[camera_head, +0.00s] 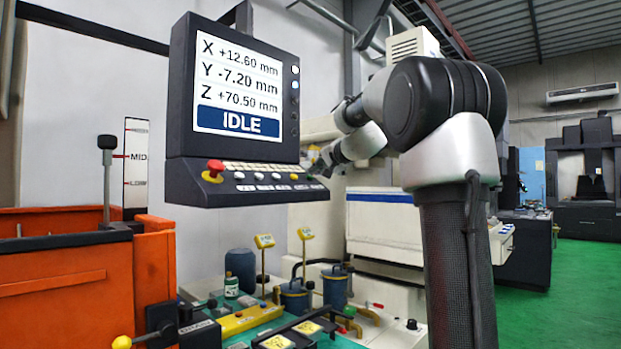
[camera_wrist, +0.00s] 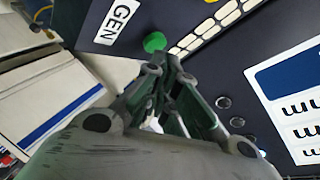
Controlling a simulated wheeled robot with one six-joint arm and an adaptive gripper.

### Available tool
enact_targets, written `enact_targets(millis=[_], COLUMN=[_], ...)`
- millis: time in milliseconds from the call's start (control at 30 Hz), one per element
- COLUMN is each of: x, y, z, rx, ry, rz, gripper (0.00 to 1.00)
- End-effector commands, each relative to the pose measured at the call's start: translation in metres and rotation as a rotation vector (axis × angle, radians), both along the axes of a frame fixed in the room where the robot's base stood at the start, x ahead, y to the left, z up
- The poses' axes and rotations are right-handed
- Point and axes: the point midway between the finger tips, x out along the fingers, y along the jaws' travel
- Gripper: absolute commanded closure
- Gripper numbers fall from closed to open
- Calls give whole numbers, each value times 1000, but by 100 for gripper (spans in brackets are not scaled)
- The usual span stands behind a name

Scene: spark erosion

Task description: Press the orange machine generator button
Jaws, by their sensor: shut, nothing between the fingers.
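My gripper (camera_head: 318,168) is at the lower right corner of the panel in the head view. In the wrist view my gripper (camera_wrist: 168,62) is shut and empty, its tips just below the green button in the picture. I cannot tell whether they touch it. The head view does not show the green button clearly, as the gripper is there.
A red mushroom button (camera_head: 214,168) and a row of small buttons line the panel's lower ledge. Below are a blue container (camera_head: 240,268), yellow-tagged rods and a green work surface. A cream machine (camera_head: 385,220) stands behind my arm. Green floor (camera_head: 575,285) is clear at right.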

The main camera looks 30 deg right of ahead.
Motion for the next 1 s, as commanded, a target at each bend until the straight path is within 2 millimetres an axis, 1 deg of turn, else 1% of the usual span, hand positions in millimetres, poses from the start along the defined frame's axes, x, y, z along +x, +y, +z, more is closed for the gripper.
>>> enact_targets(millis=[1000], x=[4], y=[2], z=[-7], rx=[-1], ry=[1], rz=[0], gripper=[100])
